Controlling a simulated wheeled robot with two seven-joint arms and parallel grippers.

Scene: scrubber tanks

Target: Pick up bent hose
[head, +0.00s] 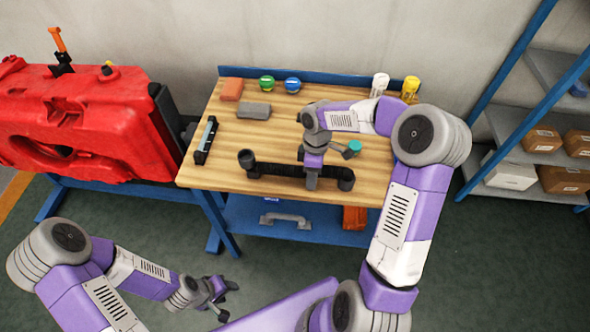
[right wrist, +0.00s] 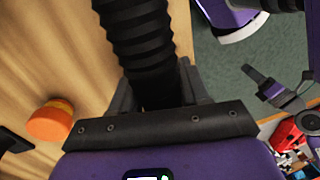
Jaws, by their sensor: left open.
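The bent hose (head: 275,169) is a black ribbed tube with upturned ends, lying across the front part of the wooden tabletop. In the right wrist view its ribbed length (right wrist: 140,35) runs down between the two fingers. My right gripper (head: 311,182) points down at the hose, right of its middle. Its fingers (right wrist: 158,95) are on either side of the hose; whether they press on it I cannot tell. My left gripper (head: 224,298) is open and empty, low in front of the workbench and away from the hose.
The workbench (head: 205,172) also carries a black bar with a handle (head: 206,140), a grey block (head: 254,111), a red-brown block (head: 231,89), and green (head: 266,84) and blue caps (head: 292,85). A red tank (head: 85,120) stands left, shelves with boxes right. An orange round piece (right wrist: 50,122) lies nearby.

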